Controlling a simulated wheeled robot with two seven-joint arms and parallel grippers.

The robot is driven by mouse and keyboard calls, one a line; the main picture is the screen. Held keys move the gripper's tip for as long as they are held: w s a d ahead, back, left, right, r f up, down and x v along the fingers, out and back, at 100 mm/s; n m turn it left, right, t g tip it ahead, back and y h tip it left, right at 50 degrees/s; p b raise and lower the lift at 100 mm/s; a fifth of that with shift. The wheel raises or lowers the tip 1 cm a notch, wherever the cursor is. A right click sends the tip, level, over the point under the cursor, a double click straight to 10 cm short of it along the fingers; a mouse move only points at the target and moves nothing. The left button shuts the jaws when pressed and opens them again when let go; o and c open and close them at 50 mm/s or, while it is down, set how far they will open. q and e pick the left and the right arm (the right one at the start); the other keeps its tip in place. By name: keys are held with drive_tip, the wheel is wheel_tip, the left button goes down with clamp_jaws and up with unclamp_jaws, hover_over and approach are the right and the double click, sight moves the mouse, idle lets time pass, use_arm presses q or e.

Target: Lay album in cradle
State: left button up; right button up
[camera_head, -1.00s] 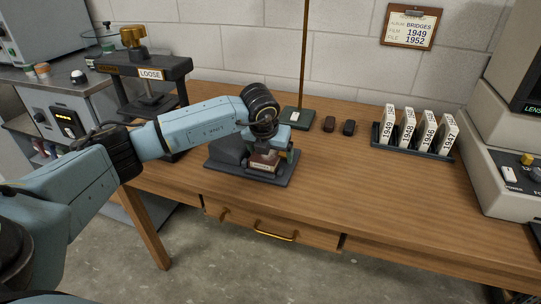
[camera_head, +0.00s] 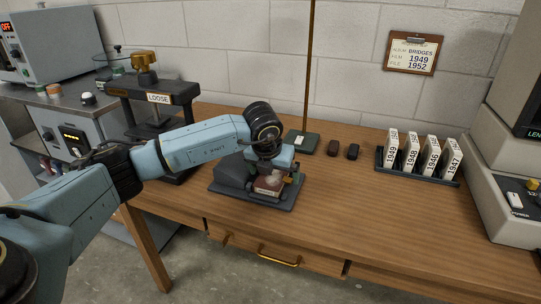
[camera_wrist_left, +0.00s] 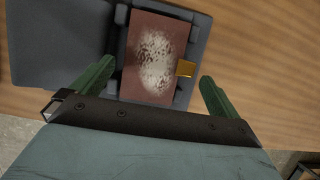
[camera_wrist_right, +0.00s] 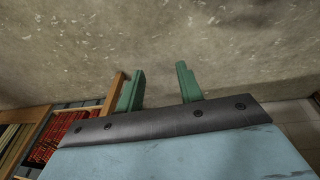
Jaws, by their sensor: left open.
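The album (camera_head: 268,189) is reddish brown with a pale mottled patch on its cover. It lies in the dark grey cradle (camera_head: 235,192) on the wooden table. In the left wrist view the album (camera_wrist_left: 148,60) lies flat between the cradle's raised edges (camera_wrist_left: 120,45), with a gold clasp (camera_wrist_left: 185,68) at its right side. My left gripper (camera_head: 273,170) is just above the album. Its green fingers (camera_wrist_left: 157,72) are spread wide to either side of the album, apart from it. My right gripper (camera_wrist_right: 160,78) is open and empty over the floor, outside the head view.
A rack of numbered boxes (camera_head: 418,173) stands right. The table's middle right is clear.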

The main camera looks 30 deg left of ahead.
use_arm(q)
drive_tip(key=p+v, duration=0.1)
drive_tip(key=v, duration=0.8)
drive_tip(key=shift+p, duration=0.4)
use_arm(e)
drive_tip(key=f, duration=0.1)
drive_tip(key=s+d+f, duration=0.1)
drive_tip(key=f, duration=0.1)
drive_tip(key=s+d+f, duration=0.1)
drive_tip(key=shift+s+d+f, duration=0.2)
drive_tip(key=shift+f, duration=0.1)
use_arm(q)
drive_tip(key=shift+s+r, duration=0.1)
drive_tip(key=shift+s, duration=0.05)
